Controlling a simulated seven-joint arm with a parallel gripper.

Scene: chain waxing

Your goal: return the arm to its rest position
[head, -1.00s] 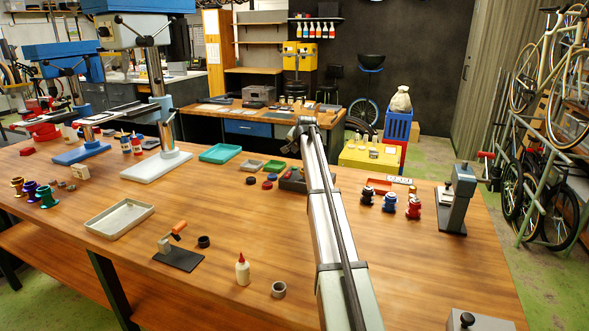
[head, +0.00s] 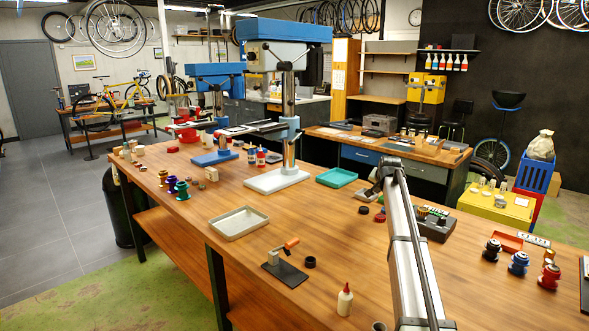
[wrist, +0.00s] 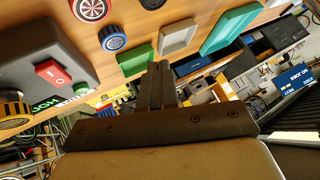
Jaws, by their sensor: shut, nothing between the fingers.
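My arm rises from the bottom of the head view, and my gripper (head: 374,186) is at its far end over the back part of the wooden bench (head: 330,265). In the wrist view, my gripper's dark fingers (wrist: 158,72) are together with nothing held between them. The bench surface and its items show beyond the fingers. In the head view the gripper is small and dark, partly hidden behind my arm.
A button box (head: 436,227) stands right of my gripper; its red switch (wrist: 53,73) shows in the wrist view. A teal tray (head: 337,177), drill press (head: 277,178), grey tray (head: 238,223) and glue bottle (head: 345,300) stand left. Hubs (head: 519,264) stand right.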

